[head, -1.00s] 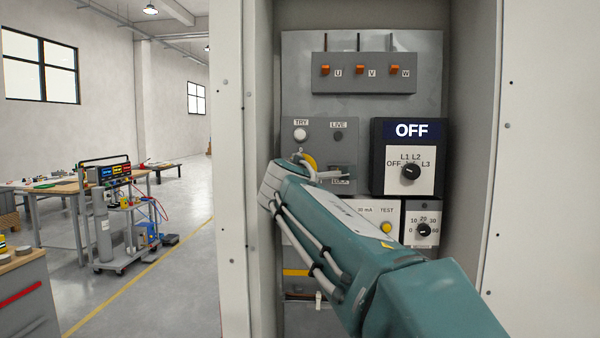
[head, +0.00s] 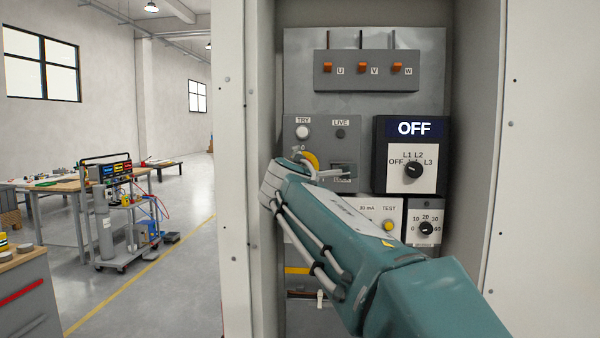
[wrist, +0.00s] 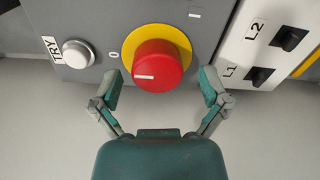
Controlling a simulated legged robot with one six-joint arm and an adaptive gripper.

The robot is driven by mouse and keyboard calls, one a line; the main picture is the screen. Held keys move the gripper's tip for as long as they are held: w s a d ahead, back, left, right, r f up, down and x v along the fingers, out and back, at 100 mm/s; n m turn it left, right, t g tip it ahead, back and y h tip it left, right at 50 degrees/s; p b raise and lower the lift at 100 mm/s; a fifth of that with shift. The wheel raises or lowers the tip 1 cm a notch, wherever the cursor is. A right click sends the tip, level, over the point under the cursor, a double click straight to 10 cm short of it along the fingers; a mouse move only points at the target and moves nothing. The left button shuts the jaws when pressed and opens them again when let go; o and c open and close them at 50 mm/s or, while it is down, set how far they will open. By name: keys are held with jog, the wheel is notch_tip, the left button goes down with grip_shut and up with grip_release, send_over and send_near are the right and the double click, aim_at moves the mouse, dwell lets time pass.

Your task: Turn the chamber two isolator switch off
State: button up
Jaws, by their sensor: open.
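The isolator switch is a red round knob (wrist: 165,62) on a yellow disc (wrist: 130,48) in the wrist view. A white line on the knob points left in that view. A "0" mark stands left of the disc and a short white mark at its upper right. My gripper (wrist: 160,82) is open, with one finger on each side of the knob's near end; I cannot tell whether either finger touches it. In the head view part of the yellow disc (head: 311,158) shows; my arm hides the red knob.
The TRY button (head: 302,132) is beside the switch. A rotary selector (head: 412,171) under an "OFF" display (head: 414,128) is to the right, with a yellow TEST button (head: 389,226) below. The cabinet's left wall (head: 268,100) stands close to my arm.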

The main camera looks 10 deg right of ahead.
jog(key=v, duration=1.2)
jog(key=shift+f, duration=0.15)
jog(key=s+a+r, duration=0.2)
jog(key=s+r, duration=0.2)
jog(key=s, duration=0.3)
jog(key=s+a+r, duration=0.3)
jog(key=s+r, duration=0.2)
jog(key=s, duration=0.3)
jog(key=shift+s+a, duration=0.15)
jog(key=shift+s, duration=0.2)
